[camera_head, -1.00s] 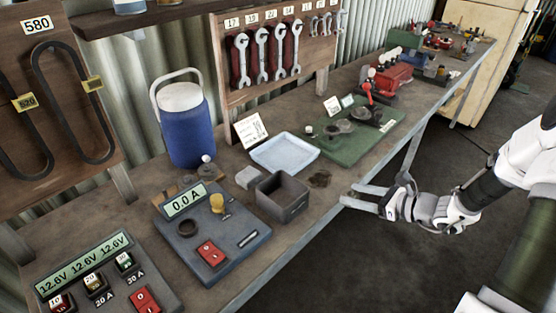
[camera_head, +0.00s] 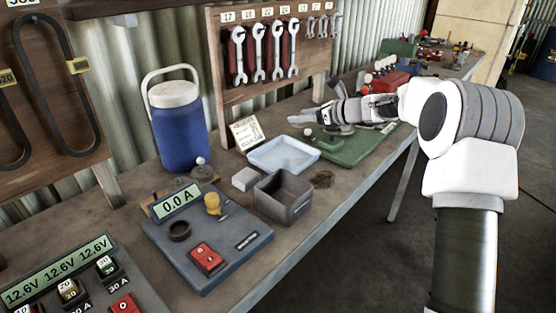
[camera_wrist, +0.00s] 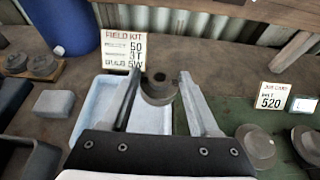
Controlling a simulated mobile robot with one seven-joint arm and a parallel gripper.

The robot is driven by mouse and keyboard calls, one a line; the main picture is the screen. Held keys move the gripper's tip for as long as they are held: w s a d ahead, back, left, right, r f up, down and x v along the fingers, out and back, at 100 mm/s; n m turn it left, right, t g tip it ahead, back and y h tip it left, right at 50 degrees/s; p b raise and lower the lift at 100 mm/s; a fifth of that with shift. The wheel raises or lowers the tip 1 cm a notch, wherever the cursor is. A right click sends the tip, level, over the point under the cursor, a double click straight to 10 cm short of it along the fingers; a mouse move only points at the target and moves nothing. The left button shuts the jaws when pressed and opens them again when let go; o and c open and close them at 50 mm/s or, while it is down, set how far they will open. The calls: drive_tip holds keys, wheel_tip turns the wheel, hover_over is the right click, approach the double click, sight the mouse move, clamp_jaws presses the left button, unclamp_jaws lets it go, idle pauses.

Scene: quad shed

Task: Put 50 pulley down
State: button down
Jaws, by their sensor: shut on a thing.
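My gripper (camera_wrist: 161,80) is shut on a dark grey pulley (camera_wrist: 158,90), which sits between the fingertips in the wrist view. Its number cannot be read. The pale blue tray (camera_wrist: 92,112) lies below and partly behind the fingers. In the head view my gripper (camera_head: 303,118) is above the bench, near the tray's (camera_head: 262,166) far right corner; the held pulley is hard to make out there. A field kit card (camera_wrist: 128,50) reading 50, 3T and 5W stands behind the tray. The tray's visible parts look empty.
Other pulleys (camera_wrist: 255,146) lie on the green mat (camera_wrist: 212,116) to the right, with a 520 card (camera_wrist: 273,95). Left of the tray are a grey block (camera_wrist: 55,103), an open dark box (camera_head: 284,207) and a blue cooler (camera_head: 180,125).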

drive_tip(key=s+a+f+b, duration=0.1)
drive_tip(key=a+f, duration=0.1)
drive_tip(key=a, duration=0.1)
drive_tip(key=s+a+f+b, duration=0.1)
drive_tip(key=s+a+f, duration=0.1)
drive_tip(key=a, duration=0.1)
drive_tip(key=s+a+f+b, duration=0.1)
drive_tip(key=a+f, duration=0.1)
drive_tip(key=a, duration=0.1)
drive_tip(key=shift+s+f, duration=0.1)
drive_tip(key=shift+s, duration=0.2)
drive_tip(key=shift+f+b, duration=0.85)
drive_tip(key=shift+f, duration=1.05)
drive_tip(key=shift+d+f, duration=0.1)
drive_tip(key=shift+f, duration=0.15)
drive_tip(key=shift+c, duration=2.1)
unclamp_jaws()
drive_tip(key=shift+r, duration=0.1)
drive_tip(key=shift+r, duration=0.1)
